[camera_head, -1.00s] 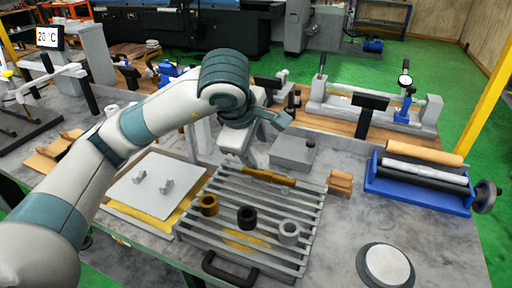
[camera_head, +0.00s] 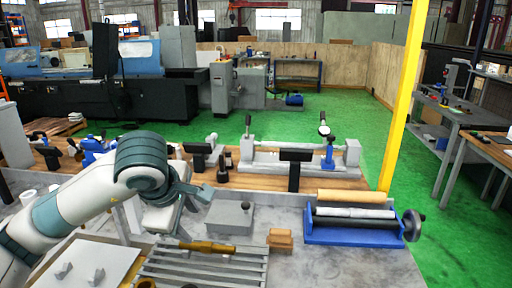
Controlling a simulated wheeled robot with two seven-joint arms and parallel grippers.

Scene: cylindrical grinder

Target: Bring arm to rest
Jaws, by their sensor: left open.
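My left arm (camera_head: 80,205) comes in from the left, white with dark teal bands, bent over the workbench (camera_head: 340,262). My left gripper (camera_head: 160,236) points down above the slatted grey rack, near the brown handle (camera_head: 208,247) of a tool lying on it. It is open, and I see nothing held in it; its fingertips are small and partly hidden. My right gripper is not in view.
A grey block with a knob (camera_head: 230,218) and brown blocks (camera_head: 281,239) lie right of the gripper. A blue roller stand (camera_head: 355,235) is further right. A long grey fixture (camera_head: 270,160) stands behind. Bare bench lies at the front right.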

